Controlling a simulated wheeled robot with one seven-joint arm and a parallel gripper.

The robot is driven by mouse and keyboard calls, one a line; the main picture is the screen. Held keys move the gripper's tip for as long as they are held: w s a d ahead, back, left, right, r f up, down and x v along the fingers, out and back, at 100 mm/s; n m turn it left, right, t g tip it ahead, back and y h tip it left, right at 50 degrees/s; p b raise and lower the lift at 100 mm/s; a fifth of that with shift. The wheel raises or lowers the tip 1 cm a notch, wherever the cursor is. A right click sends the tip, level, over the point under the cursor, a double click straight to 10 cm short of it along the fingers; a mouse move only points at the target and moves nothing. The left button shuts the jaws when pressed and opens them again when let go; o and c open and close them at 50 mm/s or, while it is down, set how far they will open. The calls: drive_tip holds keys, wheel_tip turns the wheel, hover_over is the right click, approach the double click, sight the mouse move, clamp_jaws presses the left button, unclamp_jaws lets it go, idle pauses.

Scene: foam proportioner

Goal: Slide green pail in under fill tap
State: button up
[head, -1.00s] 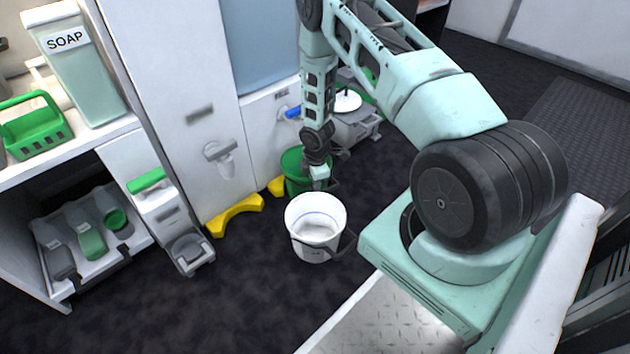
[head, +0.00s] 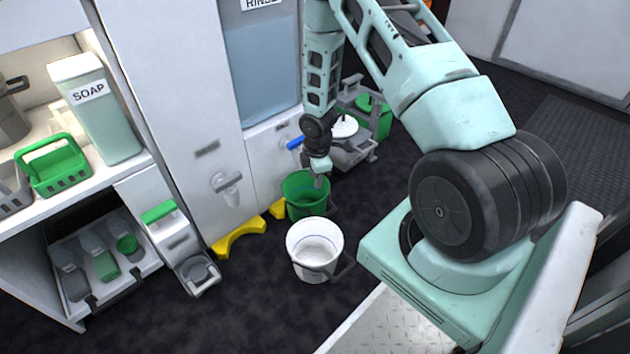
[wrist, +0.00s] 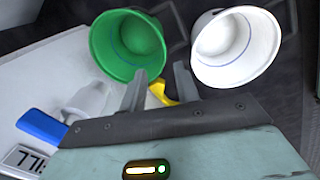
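The green pail (head: 305,200) stands upright on the dark floor in front of the white cabinet; in the wrist view its open mouth (wrist: 128,45) shows at the top. A tap with a blue lever (head: 295,142) is on the cabinet panel just behind it; the lever (wrist: 42,126) and a pale spout (wrist: 87,103) show in the wrist view. A second, grey tap (head: 228,186) is further left. My gripper (head: 319,170) is above the pail's back right rim. Its fingers (wrist: 160,82) are apart with nothing visible between them. Contact with the rim cannot be told.
A white pail (head: 315,262) stands close in front of the green pail. Yellow floor guides (head: 240,238) lie by the cabinet foot. A grey wheeled unit (head: 352,150) stands behind, at right. A soap shelf (head: 70,200) is at left. The front left floor is clear.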

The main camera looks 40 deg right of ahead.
drive_tip(key=shift+r, duration=0.95)
drive_tip(key=s+a+r+m+p, duration=0.2)
drive_tip(key=a+r+m, duration=0.1)
drive_tip(key=a+r, duration=1.65)
drive_tip(key=s+a+r+m+p, duration=0.1)
drive_tip(key=s+a+r, duration=0.4)
drive_tip(key=s, duration=0.3)
drive_tip(key=s+a+r+m+g+y+p, duration=0.1)
drive_tip(key=s+a+r, duration=0.35)
drive_tip(key=s, duration=0.25)
drive_tip(key=s+a+r, duration=0.4)
drive_tip(key=s+r, duration=0.1)
drive_tip(key=s, duration=0.3)
wheel_tip(320, 180, up, 38)
drive_tip(key=p, duration=3.8)
drive_tip(key=shift+w+a, duration=0.15)
drive_tip(key=shift+w, duration=0.15)
